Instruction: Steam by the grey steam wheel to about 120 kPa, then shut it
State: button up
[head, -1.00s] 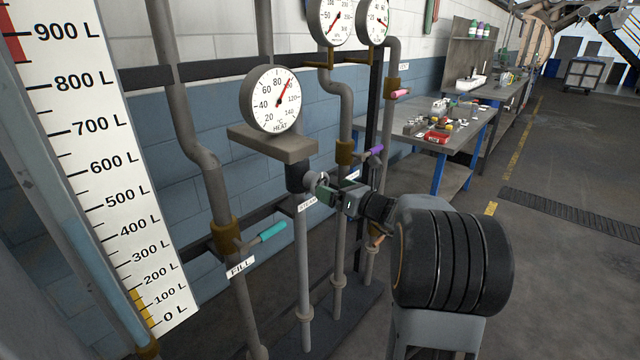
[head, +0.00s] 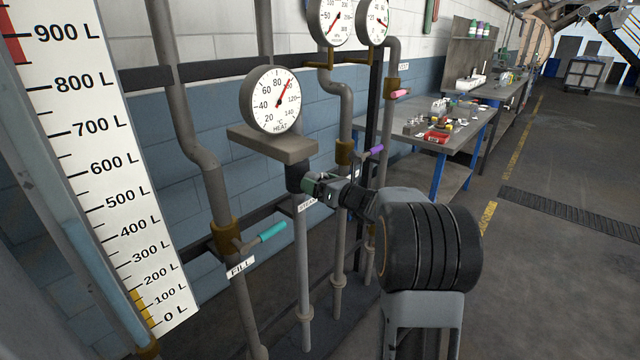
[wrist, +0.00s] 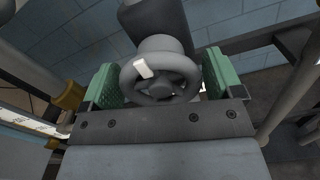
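The grey steam wheel (wrist: 161,78), with a white mark on its rim, shows in the wrist view on the end of a dark valve body. The green jaws of my gripper (wrist: 161,82) stand on both sides of it, close to the rim; they look open around it. In the head view my gripper (head: 322,189) is at the valve and hides most of the wheel. Below it is a partly covered steam label (head: 307,202). The upper dial marked 50 (head: 331,20) has a red needle, but its reading is too small to tell for sure.
A HEAT dial (head: 273,100) sits on a bracket (head: 272,145) above the valve, needle between 80 and 100. A teal FILL handle (head: 271,232) is to the left, a purple handle (head: 375,149) just right. A workbench (head: 430,130) stands behind; the right floor is clear.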

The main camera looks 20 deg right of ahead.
jog(key=c, duration=0.6)
jog(key=shift+f, duration=0.1)
jog(key=shift+b, duration=0.35)
jog(key=n+b, duration=0.1)
jog(key=b, duration=0.1)
jog(key=n+b, duration=0.2)
jog(key=shift+f, duration=0.25)
jog(key=n+b, duration=0.6)
jog(key=b, duration=0.2)
jog(key=shift+s+a, duration=0.1)
jog(key=n+b, duration=0.6)
jog(key=b, duration=0.1)
jog(key=shift+f+n+b, duration=0.1)
jog(key=shift+n+b, duration=0.2)
jog(key=shift+b, duration=0.05)
jog(key=n+b, duration=0.4)
jog(key=shift+n, duration=0.4)
jog(key=shift+r+n+b, duration=0.25)
jog(key=shift+n+b, duration=0.05)
jog(key=shift+b, duration=0.05)
